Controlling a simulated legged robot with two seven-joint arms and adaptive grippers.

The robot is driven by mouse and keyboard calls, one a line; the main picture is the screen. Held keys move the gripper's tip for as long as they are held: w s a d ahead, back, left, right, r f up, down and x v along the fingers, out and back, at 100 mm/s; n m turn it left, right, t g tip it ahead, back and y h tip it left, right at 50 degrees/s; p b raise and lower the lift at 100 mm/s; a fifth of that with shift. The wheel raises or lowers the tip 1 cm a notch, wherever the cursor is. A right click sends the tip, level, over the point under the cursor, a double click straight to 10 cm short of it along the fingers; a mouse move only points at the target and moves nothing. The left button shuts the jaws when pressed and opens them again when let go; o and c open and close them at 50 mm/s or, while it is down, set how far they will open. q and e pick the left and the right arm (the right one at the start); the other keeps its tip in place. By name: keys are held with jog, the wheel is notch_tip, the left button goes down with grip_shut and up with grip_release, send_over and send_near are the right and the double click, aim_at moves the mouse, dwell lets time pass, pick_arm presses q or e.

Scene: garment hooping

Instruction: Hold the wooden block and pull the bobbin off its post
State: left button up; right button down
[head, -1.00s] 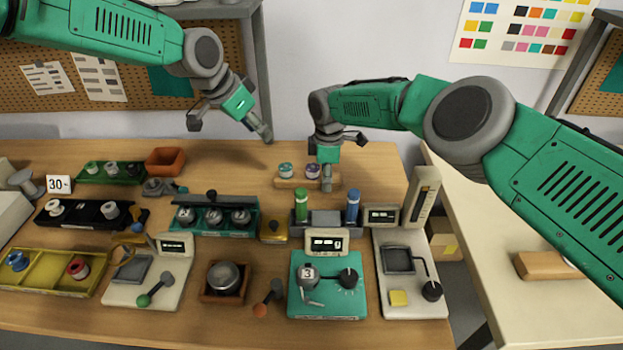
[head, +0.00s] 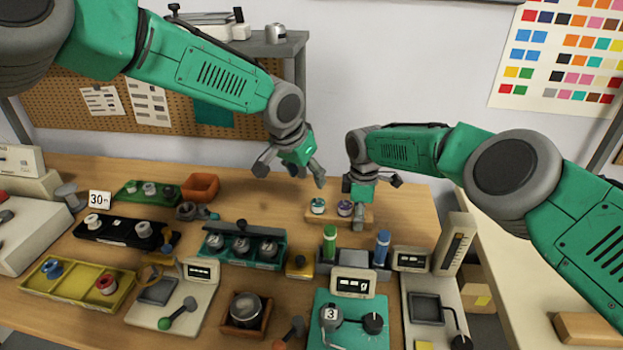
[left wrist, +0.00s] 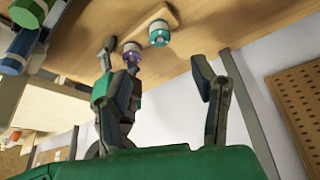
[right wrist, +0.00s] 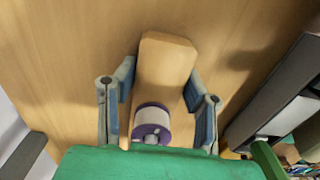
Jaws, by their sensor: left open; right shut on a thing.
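The wooden block (head: 331,217) lies on the table in the head view, with a teal bobbin (head: 318,206) and a purple bobbin (head: 345,209) on it. My right gripper (head: 360,208) is shut on the block at its right end. In the right wrist view the fingers flank the block (right wrist: 166,62), and the purple bobbin (right wrist: 152,122) stands between them; the teal one is hidden there. My left gripper (head: 292,172) is open and empty, above and left of the block. The left wrist view shows the purple bobbin (left wrist: 132,53) and teal bobbin (left wrist: 159,34) beyond its fingers.
An orange bin (head: 200,187) stands to the left. The table just left of the block is clear.

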aim_at(319, 200)
jog(key=shift+s+f, duration=0.15)
jog(key=shift+f, duration=0.1)
pick_arm(q)
jog(key=shift+n, duration=0.4)
jog(key=x, duration=1.2)
jog(key=shift+d+f, duration=0.1)
jog(key=shift+f, duration=0.15)
pick_arm(e)
jog(key=shift+a, duration=0.1)
pick_arm(q)
grip_shut()
jog(key=c, duration=1.1)
grip_release()
grip_shut()
jog(key=shift+r, duration=0.7)
jog(key=shift+r, duration=1.9)
